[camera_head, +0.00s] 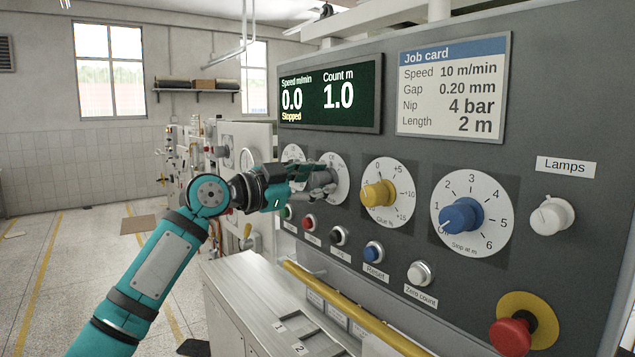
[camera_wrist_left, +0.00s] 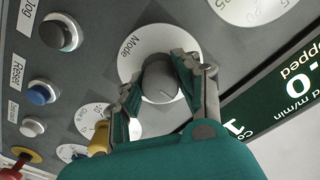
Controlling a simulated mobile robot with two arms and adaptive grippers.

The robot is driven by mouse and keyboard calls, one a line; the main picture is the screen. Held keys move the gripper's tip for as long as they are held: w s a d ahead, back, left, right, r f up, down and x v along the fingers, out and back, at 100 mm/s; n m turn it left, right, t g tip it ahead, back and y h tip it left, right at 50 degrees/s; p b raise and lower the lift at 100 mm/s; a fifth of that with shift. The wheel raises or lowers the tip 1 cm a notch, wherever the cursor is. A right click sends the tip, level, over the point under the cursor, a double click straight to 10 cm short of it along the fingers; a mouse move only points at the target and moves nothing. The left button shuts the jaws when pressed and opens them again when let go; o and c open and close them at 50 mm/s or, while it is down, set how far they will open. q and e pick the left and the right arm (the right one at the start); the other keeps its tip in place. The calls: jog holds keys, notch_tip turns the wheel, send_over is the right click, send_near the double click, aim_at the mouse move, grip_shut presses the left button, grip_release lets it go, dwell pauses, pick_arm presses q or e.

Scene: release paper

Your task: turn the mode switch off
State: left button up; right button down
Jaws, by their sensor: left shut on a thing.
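The mode switch is a grey round knob on a white dial (camera_head: 340,170) on the grey control panel. In the left wrist view the dial (camera_wrist_left: 130,48) carries the word Mode, and the grey knob (camera_wrist_left: 158,80) sits at its middle. My left gripper (camera_head: 322,182) reaches the panel from the left. In the left wrist view its two fingers (camera_wrist_left: 155,85) lie on opposite sides of the knob, shut on it. A thin line mark shows on the knob's face. The fingers hide part of the dial, and I cannot read its position labels. My right gripper is not in view.
Right of the switch are a yellow knob (camera_head: 378,194), a blue knob (camera_head: 462,216) and a white lamps knob (camera_head: 551,216). A row of push buttons, including the blue Reset (camera_head: 374,251), runs below. A red emergency button (camera_head: 511,337) and a yellow rail (camera_head: 350,309) stick out lower down. The display (camera_head: 330,93) reads Stopped.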

pick_arm(q)
jog(key=o, duration=1.2)
jog(key=shift+c, duration=0.2)
jog(key=v, duration=1.2)
